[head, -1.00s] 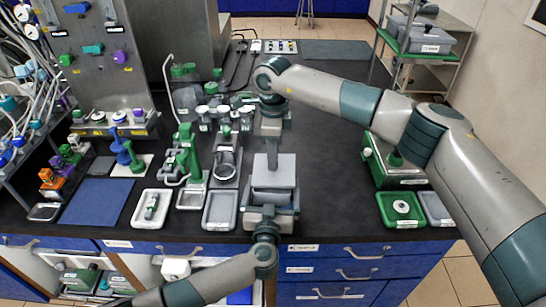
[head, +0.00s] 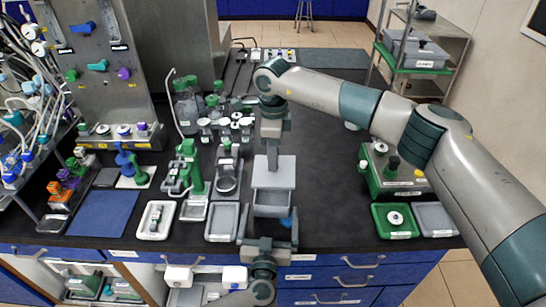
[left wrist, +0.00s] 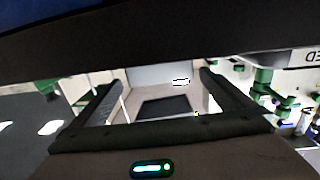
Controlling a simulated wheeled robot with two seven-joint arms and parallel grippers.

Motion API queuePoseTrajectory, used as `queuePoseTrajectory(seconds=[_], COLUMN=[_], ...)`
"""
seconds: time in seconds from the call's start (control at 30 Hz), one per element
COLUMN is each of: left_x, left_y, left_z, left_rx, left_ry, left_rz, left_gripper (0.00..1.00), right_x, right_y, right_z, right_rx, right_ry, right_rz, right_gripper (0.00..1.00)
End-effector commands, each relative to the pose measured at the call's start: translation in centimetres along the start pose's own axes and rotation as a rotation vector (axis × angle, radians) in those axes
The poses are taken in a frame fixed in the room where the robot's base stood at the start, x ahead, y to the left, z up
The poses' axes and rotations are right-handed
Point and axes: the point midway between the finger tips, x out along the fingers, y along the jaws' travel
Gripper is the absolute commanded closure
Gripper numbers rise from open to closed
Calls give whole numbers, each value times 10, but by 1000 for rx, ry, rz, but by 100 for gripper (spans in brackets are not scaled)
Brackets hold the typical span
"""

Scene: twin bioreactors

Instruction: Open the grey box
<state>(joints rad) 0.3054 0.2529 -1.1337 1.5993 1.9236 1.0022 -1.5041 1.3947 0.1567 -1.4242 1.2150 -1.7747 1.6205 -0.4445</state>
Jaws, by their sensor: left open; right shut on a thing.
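The grey box (head: 272,203) is near the front edge of the black bench, in the middle of the head view. A flat grey panel, apparently its lid (head: 274,173), shows above and behind the box's front part; the gap between them is hard to judge. My right gripper (head: 272,158) reaches down from behind and is shut at this panel; its fingertips are partly hidden. My left gripper (head: 268,224) is open and empty in front of the box, its fingers apart and clear of it. Its open fingers also frame a pale surface with a dark rectangle in the left wrist view (left wrist: 160,105).
A small blue thing (head: 288,221) shows by the box's lower right. A grey tray (head: 222,222) lies left of the box. A green tray (head: 395,221) and a green-and-grey device (head: 390,175) stand to the right. Bare bench (head: 335,205) lies between.

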Motion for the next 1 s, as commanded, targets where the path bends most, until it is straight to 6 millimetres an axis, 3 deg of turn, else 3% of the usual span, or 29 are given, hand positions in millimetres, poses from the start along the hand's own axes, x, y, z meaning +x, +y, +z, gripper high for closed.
queuePoseTrajectory(seconds=[0.1, 0.4, 1.0], left_x=[-20, -49, -54], left_y=[0, 0, 4], left_z=[-3, 1, -1], left_rx=[1, 1, -11], left_ry=[-5, -4, 6], left_rz=[0, 0, 17], left_gripper=[0, 0, 0], right_x=[-18, -33, -34], right_y=[0, 0, 0], right_z=[0, 0, 0], right_rx=[0, 0, -2], right_ry=[0, 0, 0], right_rz=[0, 0, 1], right_gripper=[100, 100, 100])
